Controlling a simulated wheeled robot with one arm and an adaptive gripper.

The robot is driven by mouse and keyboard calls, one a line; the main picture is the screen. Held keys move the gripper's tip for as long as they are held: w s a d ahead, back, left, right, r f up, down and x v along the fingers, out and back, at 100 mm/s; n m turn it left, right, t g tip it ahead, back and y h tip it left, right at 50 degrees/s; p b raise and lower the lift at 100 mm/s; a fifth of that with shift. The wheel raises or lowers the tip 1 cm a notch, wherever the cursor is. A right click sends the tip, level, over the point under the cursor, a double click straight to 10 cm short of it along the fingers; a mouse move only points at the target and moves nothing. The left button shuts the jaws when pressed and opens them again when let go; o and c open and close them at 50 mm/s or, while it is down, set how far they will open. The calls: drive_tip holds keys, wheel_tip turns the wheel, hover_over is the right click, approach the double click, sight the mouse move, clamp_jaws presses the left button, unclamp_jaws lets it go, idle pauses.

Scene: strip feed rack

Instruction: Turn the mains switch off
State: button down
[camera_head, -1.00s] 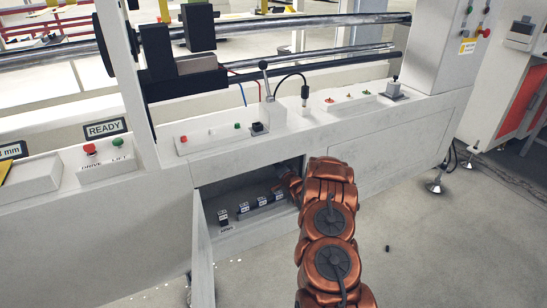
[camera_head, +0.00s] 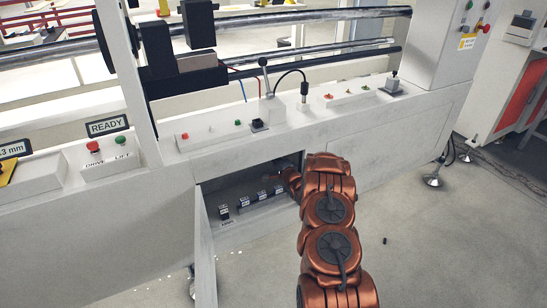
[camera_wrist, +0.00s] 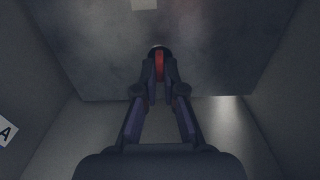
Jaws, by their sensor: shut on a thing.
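In the wrist view, the two dark fingers of my gripper (camera_wrist: 159,78) are shut on a narrow red part (camera_wrist: 159,62), which looks like the handle of the mains switch. A dark rounded end shows just beyond the fingertips; the rest of the switch is hidden. In the head view, my arm reaches into the open cabinet (camera_head: 215,191) under the machine's front panel.
Several small black switches with white labels (camera_head: 244,202) stand in a row inside the cabinet, left of my arm. The cabinet's walls are close around the gripper. The open door (camera_head: 205,250) hangs at the left. Floor at the right is mostly clear.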

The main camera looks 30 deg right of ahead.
idle(0.3)
drive_tip(key=c, duration=1.3)
unclamp_jaws()
drive_tip(key=shift+s+a, duration=0.15)
drive_tip(key=shift+s, duration=1.85)
drive_tip(key=shift+s+a, duration=0.2)
drive_tip(key=shift+s, duration=1.75)
drive_tip(key=shift+s+a, duration=0.15)
drive_tip(key=shift+s, duration=1.85)
drive_tip(key=shift+a, duration=0.15)
